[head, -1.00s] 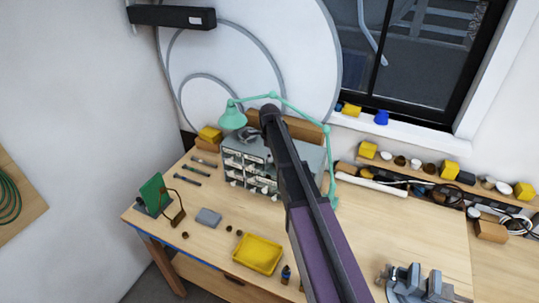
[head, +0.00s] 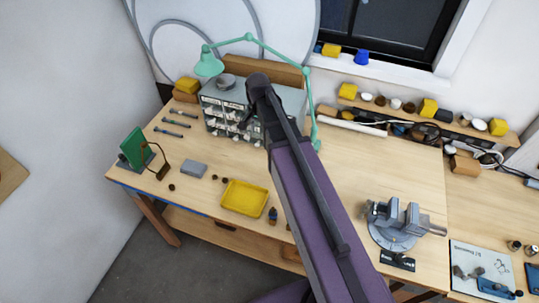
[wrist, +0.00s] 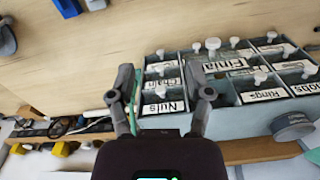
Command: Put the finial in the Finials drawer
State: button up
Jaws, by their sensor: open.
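The grey drawer cabinet (head: 283,105) stands at the back of the bench. In the wrist view it appears upside down. The Finials drawer (wrist: 225,64) has a white label and pale knob; it looks pulled out, with a dark space behind its front. My gripper (wrist: 160,70) is open over the cabinet front, its fingers apart around the Nuts and Chain columns, just beside the Finials drawer. In the head view my arm hides part of the cabinet. I cannot make out the finial for certain in either view.
A yellow tray (head: 244,198), a grey box (head: 194,169) and small dark pieces (head: 215,178) lie in front of the cabinet. A green lamp (head: 209,63) arches over it. A vise (head: 395,222) stands at the right. The bench between vise and cabinet is mostly clear.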

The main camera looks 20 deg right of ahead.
jog(key=s+n, duration=0.9)
jog(key=s, duration=0.3)
jog(key=shift+s, duration=0.3)
